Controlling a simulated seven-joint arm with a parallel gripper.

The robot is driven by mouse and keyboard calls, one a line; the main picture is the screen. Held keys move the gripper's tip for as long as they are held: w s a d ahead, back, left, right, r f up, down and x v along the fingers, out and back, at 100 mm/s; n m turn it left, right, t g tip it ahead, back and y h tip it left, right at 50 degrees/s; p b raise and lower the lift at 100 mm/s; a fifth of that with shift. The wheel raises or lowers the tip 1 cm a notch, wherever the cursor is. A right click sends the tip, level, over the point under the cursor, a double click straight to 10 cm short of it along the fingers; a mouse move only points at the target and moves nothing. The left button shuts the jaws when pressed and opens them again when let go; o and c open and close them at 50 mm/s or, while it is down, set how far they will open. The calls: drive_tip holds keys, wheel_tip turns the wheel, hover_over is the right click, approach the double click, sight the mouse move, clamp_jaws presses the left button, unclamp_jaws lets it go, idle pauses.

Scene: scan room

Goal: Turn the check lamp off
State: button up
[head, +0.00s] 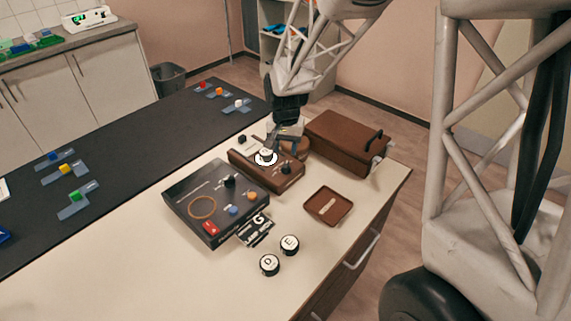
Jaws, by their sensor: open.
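My gripper (272,146) is open and points down over the low brown wooden box (260,171). A round white-topped piece (265,157) sits on that box right below my fingers; I cannot tell whether they touch it. A dark knob or lever (286,170) stands on the same box, to the right. In front is a black control panel (190,190) with a black knob (229,181), a blue button (233,210), an orange button (251,196), a red switch (211,228) and an orange ring (202,207). I cannot tell which part is the check lamp or whether it is lit.
A brown case (343,141) with a black handle stands right of my gripper. A brown tray (328,206), black discs marked with letters (269,264) and a black-and-white sign (256,229) lie in front. The near left of the pale counter (150,270) is clear.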

sight(286, 166)
drive_tip(key=shift+f, duration=3.55)
clamp_jaws()
